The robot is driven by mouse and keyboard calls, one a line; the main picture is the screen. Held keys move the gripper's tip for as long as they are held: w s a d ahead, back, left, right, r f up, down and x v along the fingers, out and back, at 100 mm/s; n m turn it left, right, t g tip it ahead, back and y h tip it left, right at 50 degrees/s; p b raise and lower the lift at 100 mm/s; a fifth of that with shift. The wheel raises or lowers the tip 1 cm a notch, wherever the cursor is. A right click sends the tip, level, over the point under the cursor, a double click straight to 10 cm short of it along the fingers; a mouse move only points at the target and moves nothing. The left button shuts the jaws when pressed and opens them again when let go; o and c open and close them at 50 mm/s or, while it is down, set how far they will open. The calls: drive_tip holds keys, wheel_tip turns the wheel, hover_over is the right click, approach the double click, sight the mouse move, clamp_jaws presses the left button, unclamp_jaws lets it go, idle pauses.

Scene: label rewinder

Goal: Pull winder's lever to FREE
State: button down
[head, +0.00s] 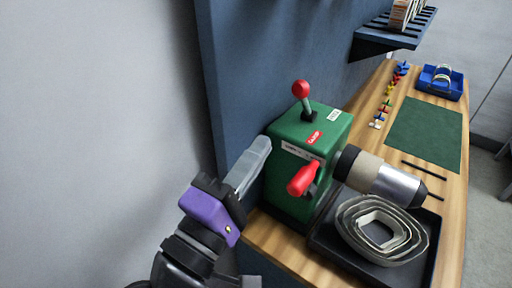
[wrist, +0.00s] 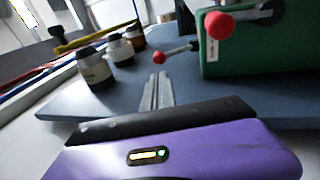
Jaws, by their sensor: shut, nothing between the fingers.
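The winder (head: 290,130) is a green box on the bench in the head view. Its lever (head: 302,90) has a red ball knob and stands nearly upright on top, leaning slightly left. A red label (head: 314,137) and a white label (head: 333,115) lie near the lever's base; their lettering is too small to read surely. My gripper (head: 262,148) is shut and empty, left of the box and below the knob, apart from the lever. In the wrist view, the gripper's fingers (wrist: 158,90) are together. The green box (wrist: 262,50) is at right, with two red knobs nearby; I cannot tell which is the lever's.
A red handle (head: 303,178) sticks out of the box's front. A roller (head: 380,178) extends right above a black tray (head: 328,240) with loose label coils (head: 350,222). A blue panel (head: 255,60) stands behind. Bottles (wrist: 95,68) show in the wrist view. The green mat (head: 425,132) is clear.

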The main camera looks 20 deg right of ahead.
sight(296, 95)
drive_tip(key=p+x, duration=0.2)
drive_tip(key=x, duration=0.9)
drive_tip(key=shift+p, duration=0.3)
